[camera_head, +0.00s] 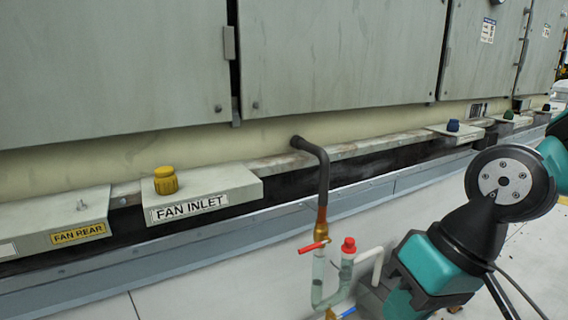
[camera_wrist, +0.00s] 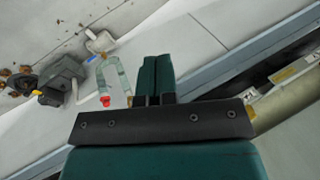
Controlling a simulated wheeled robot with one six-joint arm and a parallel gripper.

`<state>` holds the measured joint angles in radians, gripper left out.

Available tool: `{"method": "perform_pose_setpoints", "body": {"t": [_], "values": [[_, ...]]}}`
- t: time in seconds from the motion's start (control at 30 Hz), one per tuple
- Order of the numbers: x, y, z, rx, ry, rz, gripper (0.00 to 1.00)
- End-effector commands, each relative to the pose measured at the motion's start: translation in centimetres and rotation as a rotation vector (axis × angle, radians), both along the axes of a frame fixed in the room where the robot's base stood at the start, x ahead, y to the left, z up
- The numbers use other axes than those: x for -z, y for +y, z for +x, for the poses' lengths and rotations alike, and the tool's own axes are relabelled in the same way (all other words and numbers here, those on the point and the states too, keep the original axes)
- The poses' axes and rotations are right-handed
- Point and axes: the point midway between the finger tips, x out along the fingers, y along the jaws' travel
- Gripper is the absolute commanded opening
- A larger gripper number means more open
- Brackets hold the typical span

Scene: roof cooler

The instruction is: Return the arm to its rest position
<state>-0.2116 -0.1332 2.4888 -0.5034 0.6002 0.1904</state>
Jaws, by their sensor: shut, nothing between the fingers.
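My gripper (camera_wrist: 156,64) shows in the wrist view as two teal fingers side by side, closed together with nothing between them. It is above the pale roof floor, apart from the clear U-shaped tube (camera_wrist: 122,72) with a red cap (camera_wrist: 105,100) in that picture. In the head view my teal and black arm is bent at the right, and the gripper's fingertips cannot be made out there. The same clear tube (camera_head: 317,280) hangs below a dark pipe (camera_head: 322,180) with a red valve handle (camera_head: 312,247), close to the left of my arm.
A grey cabinet (camera_head: 340,50) runs along the back. A FAN INLET block (camera_head: 215,190) carries a yellow cap (camera_head: 165,180). A FAN REAR block (camera_head: 40,225) has a bare stud. A blue cap (camera_head: 453,125) sits farther right. Pale floor (camera_head: 220,285) is open at front left.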

Motion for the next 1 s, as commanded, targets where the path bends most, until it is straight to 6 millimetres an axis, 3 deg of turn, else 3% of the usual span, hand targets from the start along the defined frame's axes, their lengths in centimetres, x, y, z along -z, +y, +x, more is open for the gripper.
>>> {"method": "perform_pose_setpoints", "body": {"t": [0.1, 0.2, 0.57, 1.0], "values": [[-2.2, -0.6, -3.4, -0.161, -0.055, -0.041, 0.00], [-3.8, -1.2, -5.4, -0.270, -0.084, -0.068, 0.00], [-13.2, -1.1, -5.1, -0.255, -0.077, -0.065, 0.00], [-30.3, -1.1, -5.0, -0.254, -0.078, -0.064, 0.00]]}}
